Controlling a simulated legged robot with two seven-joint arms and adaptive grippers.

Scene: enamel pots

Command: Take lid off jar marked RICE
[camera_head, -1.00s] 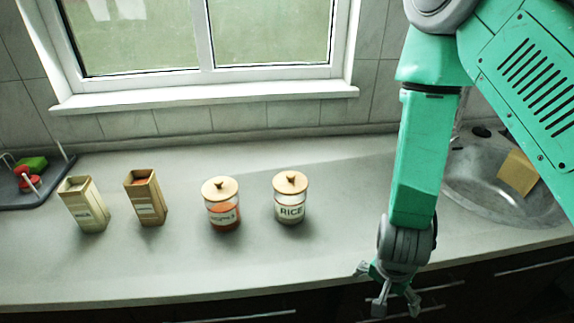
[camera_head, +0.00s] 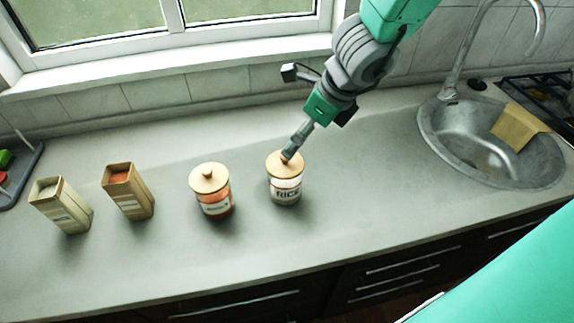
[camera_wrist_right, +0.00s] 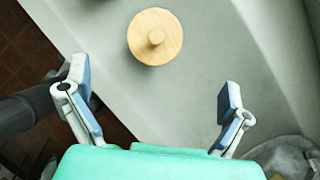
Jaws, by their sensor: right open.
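The jar marked RICE (camera_head: 286,190) is a clear jar standing upright on the counter, with its round wooden lid (camera_head: 280,168) on. My right gripper (camera_head: 291,153) comes down from above, and its tip overlaps the lid's knob in the head view. In the right wrist view the gripper (camera_wrist_right: 157,92) is open and empty, its two fingers wide apart. A round wooden lid with a knob (camera_wrist_right: 155,37) lies ahead of the fingers there, not between them. I cannot tell whether the gripper touches the lid. My left gripper is not in view.
A second lidded jar (camera_head: 211,192) with reddish contents stands just left of the RICE jar. Two open tins (camera_head: 128,192) (camera_head: 62,207) stand further left. A sink (camera_head: 480,145) with a tap is at the right. The counter between jar and sink is clear.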

